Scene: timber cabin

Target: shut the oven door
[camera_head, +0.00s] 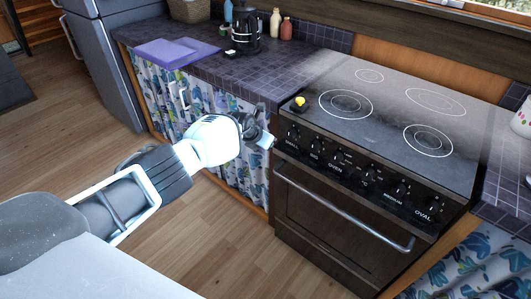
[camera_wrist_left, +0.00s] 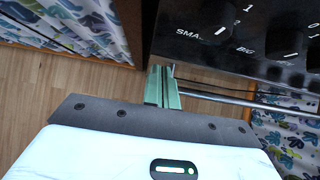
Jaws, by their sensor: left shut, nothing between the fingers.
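The oven (camera_head: 345,185) has a dark front with a row of knobs. Its oven door (camera_head: 335,226) stands upright below the knobs, with a metal bar handle (camera_head: 345,207) along its top. I cannot tell whether a small gap is left at its edge. My left gripper (camera_head: 262,138) is shut and empty, at the oven's left front corner near the knobs. In the left wrist view its green fingers (camera_wrist_left: 163,88) are together beside the left end of the handle (camera_wrist_left: 240,102); contact is unclear. My right gripper is not in view.
A yellow item (camera_head: 300,103) sits on the hob's corner. Patterned curtains (camera_head: 245,165) hang beside the oven. Wooden floor (camera_head: 225,235) in front is clear.

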